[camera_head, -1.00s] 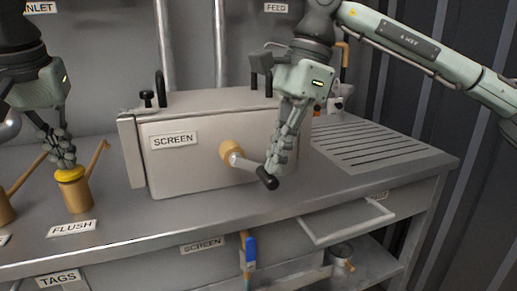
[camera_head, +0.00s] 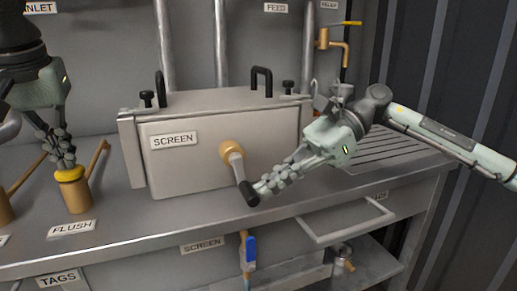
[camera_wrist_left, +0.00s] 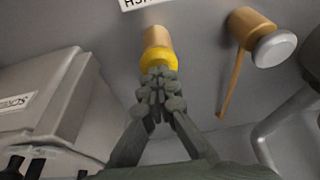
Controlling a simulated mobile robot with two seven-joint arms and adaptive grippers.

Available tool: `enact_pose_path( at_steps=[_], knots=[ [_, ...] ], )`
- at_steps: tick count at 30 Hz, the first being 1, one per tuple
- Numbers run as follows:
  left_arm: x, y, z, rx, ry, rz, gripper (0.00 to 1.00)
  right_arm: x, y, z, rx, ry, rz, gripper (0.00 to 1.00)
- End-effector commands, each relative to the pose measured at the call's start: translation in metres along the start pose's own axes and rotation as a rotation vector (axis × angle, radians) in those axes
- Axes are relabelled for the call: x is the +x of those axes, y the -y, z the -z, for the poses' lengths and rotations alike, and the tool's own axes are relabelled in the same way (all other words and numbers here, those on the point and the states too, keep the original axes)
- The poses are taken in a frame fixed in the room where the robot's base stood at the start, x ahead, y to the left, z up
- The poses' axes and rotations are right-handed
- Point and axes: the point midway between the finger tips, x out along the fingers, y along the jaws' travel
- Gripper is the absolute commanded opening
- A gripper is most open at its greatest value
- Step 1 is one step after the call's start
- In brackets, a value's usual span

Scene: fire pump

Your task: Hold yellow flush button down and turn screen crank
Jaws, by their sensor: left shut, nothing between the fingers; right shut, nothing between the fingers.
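The yellow flush button (camera_head: 69,174) tops a brass cylinder behind the FLUSH label (camera_head: 72,229). My left gripper (camera_head: 64,160) is shut with its fingertips on top of the button; the left wrist view also shows the fingers (camera_wrist_left: 160,80) against the yellow button (camera_wrist_left: 154,60). The screen crank is on the front of the grey SCREEN box (camera_head: 200,165); its brass hub (camera_head: 231,150) carries an arm that points down and slightly right to a black handle (camera_head: 249,194). My right gripper (camera_head: 262,190) is shut and empty, its fingertips at the right side of the handle, seemingly touching it.
A second brass fitting (camera_head: 5,208) stands left of the flush button. A blue-handled valve (camera_head: 250,248) hangs below the bench edge. A pull-out frame (camera_head: 345,222) juts from the bench front at right. A slotted drain area (camera_head: 385,145) lies behind my right arm.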

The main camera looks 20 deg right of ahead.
Motion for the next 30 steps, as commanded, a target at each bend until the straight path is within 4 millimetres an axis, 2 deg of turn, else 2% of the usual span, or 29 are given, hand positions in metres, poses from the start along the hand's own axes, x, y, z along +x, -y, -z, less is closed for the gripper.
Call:
enact_pose_path(
  at_steps=[9,21,30],
  knots=[
    [0.001,0.0,-0.001,0.001,0.003,0.001,0.0,0.018,0.0,0.006,0.005,0.278,0.0,0.0],
    [0.001,0.0,-0.001,0.001,0.003,0.001,0.0,0.039,0.0,0.002,0.001,0.284,0.001,0.0],
    [0.001,0.0,-0.001,0.001,0.003,0.001,0.0,0.043,0.0,0.001,0.0,0.282,0.002,0.0]
  ],
)
